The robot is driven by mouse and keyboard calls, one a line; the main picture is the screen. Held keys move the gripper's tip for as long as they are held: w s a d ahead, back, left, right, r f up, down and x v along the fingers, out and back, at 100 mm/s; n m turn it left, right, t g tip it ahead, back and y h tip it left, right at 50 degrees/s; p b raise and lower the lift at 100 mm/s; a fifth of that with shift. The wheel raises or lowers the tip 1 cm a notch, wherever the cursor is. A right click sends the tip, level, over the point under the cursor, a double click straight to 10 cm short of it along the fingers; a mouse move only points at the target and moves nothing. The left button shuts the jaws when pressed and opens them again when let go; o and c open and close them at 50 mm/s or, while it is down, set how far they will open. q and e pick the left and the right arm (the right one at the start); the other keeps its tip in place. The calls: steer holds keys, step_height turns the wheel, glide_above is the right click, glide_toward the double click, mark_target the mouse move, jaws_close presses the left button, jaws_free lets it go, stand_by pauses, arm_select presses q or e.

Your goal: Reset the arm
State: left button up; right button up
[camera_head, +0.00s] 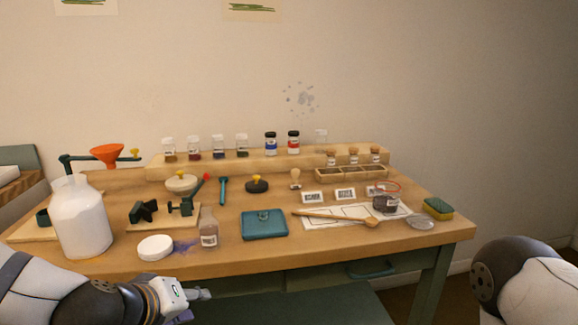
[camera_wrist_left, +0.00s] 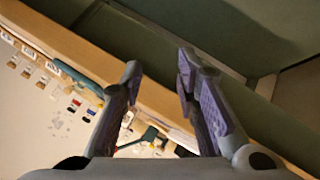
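My left arm comes in at the lower left, and my left gripper (camera_head: 197,294) is low in front of the table's front edge, below the small bottle. In the left wrist view the left gripper's fingers (camera_wrist_left: 158,68) are spread apart with nothing between them. The table edge passes behind them. Part of my right arm (camera_head: 535,285) shows at the lower right, but its gripper is out of the picture.
The wooden table (camera_head: 330,246) holds a white jug (camera_head: 80,220), a white lid (camera_head: 155,247), a small bottle (camera_head: 209,232), a teal pouch (camera_head: 265,224), a wooden spoon (camera_head: 335,217) and a sponge (camera_head: 438,208). A drawer handle (camera_head: 372,269) sticks out below its front edge.

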arm_select(q)
steer(key=s+f+m+g, duration=0.3)
steer(key=s+f+g, duration=0.3)
steer(key=s+f, duration=1.25)
steer(key=s+a+f+m+g+y, duration=0.1)
steer(key=s+a+g, duration=0.1)
steer(key=s, duration=0.8)
steer(key=s+a+f+m+g+y, duration=0.1)
steer(key=s+a+f+g, duration=0.1)
steer(key=s, duration=0.8)
steer(key=shift+a+m+g, duration=0.3)
steer(key=shift+a+g, duration=0.1)
steer(key=shift+g, duration=0.1)
